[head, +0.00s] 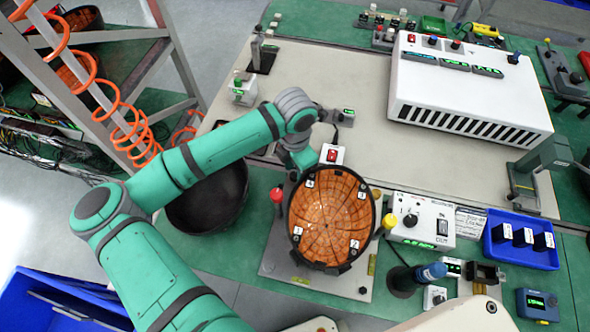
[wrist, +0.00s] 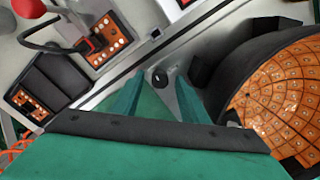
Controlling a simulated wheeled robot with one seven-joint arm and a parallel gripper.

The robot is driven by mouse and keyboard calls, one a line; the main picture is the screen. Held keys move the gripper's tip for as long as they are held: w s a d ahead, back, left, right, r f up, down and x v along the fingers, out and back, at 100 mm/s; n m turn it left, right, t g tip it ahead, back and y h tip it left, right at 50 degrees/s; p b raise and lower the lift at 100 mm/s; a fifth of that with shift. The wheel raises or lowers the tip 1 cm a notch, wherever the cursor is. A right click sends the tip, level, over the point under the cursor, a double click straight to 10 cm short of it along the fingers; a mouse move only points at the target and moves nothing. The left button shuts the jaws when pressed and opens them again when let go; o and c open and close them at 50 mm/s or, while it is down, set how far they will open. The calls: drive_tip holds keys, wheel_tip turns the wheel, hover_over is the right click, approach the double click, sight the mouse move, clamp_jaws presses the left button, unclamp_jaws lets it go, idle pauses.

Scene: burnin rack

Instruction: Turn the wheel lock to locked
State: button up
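In the wrist view, a small round black knob (wrist: 160,77) with a pale mark sits on a light grey surface. It may be the wheel lock, but I can read no label or setting on it. My gripper (wrist: 157,76) is open, its two teal fingers apart on either side of the knob in this view. I cannot tell whether they touch it. In the head view, my arm ends at the upper left of a dish with orange tiles (head: 328,212), and the fingertips are hidden. The dish also shows close on the right in the wrist view (wrist: 280,95).
A control box with a yellow knob (head: 422,218) and a blue tray (head: 520,240) lie to the right. A white vented case (head: 465,85) stands behind.

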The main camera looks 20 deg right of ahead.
drive_tip(key=shift+f, duration=0.2)
drive_tip(key=shift+c, duration=0.2)
clamp_jaws()
